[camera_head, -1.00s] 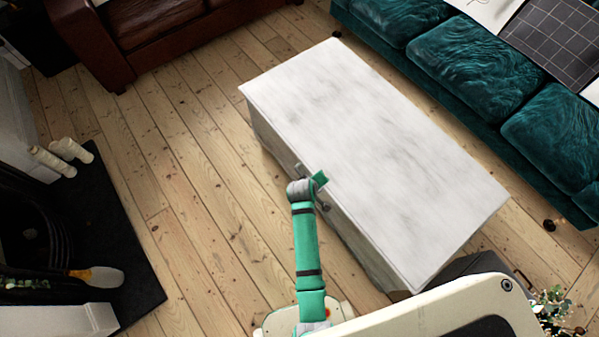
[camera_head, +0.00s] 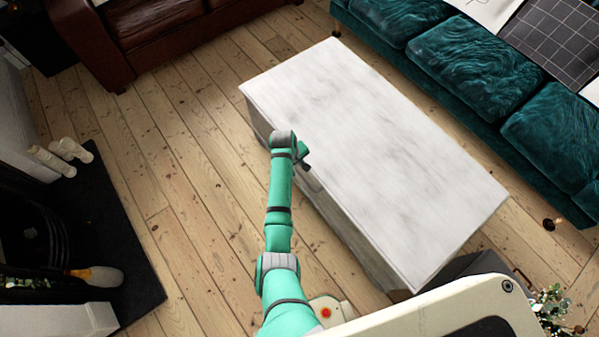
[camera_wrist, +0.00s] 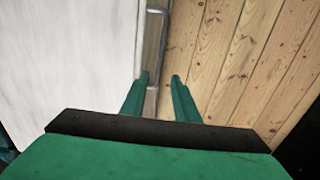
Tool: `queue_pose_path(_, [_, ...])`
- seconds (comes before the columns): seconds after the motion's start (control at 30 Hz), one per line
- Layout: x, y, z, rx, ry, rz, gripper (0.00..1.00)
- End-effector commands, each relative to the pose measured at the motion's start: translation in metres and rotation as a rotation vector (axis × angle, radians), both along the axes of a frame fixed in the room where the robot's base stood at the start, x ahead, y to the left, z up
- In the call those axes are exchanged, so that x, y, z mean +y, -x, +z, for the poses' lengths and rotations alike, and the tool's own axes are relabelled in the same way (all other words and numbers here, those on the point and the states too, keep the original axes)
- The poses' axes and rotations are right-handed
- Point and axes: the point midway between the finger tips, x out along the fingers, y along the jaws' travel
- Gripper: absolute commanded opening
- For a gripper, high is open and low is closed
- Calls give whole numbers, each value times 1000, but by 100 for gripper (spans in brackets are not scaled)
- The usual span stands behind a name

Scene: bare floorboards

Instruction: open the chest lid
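The chest (camera_head: 370,150) is a long box with a white, faintly grey-streaked lid, standing on the floorboards; the lid lies flat and closed. In the wrist view the lid (camera_wrist: 65,70) fills the left side. A grey metal bar handle (camera_wrist: 163,35) runs along the lid's front edge. My green gripper (camera_wrist: 160,78) is open, with its two fingers apart. The handle's near end appears between the fingertips; I cannot tell whether it is deep between them or just beneath. In the head view my gripper (camera_head: 304,155) is at the chest's front edge, partly hidden by my wrist.
A teal sofa (camera_head: 470,65) stands behind the chest and a brown leather sofa (camera_head: 150,35) at the upper left. A dark hearth slab (camera_head: 110,230) with white candles (camera_head: 60,157) is at the left. Bare floor (camera_head: 190,180) lies between the hearth and chest.

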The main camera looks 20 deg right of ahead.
Motion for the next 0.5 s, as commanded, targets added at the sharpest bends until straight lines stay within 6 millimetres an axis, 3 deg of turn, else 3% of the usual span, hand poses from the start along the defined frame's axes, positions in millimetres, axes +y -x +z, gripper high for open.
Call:
queue_pose_path(0.2, [-8, -2, -35, 2, 0, -3, 28])
queue_pose_path(0.5, [-13, -4, -55, -1, 1, -5, 28])
